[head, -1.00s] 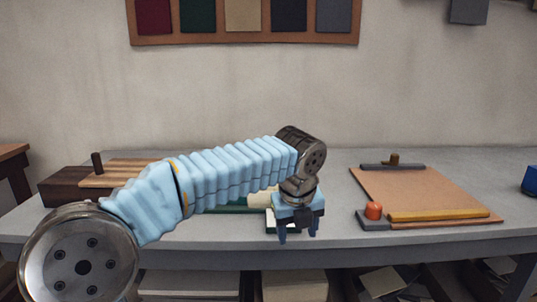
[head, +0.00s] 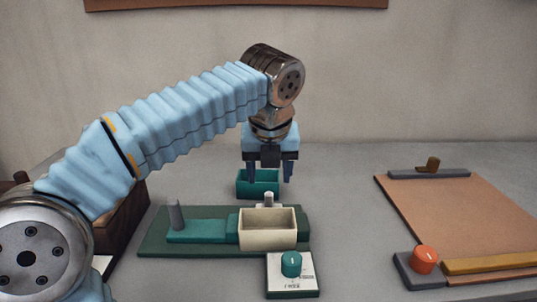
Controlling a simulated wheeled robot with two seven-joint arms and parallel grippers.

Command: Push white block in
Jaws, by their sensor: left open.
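A cream-white, open-topped block (head: 268,238) sits at the right end of a dark green base (head: 160,246) on the table. A small pale peg stands at its back edge. A teal open box (head: 243,186) lies just behind it. My left gripper (head: 270,179) points down with its two fingers apart, behind the white block and over or just in front of the teal box; which one I cannot tell. Nothing shows between the fingers. My right gripper is not in view.
A teal slide (head: 200,231) with a grey post (head: 175,216) joins the block's left side. A white panel with a teal knob (head: 291,264) is in front. A brown board (head: 465,208) with an orange knob (head: 424,259) lies right. Bare table lies between.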

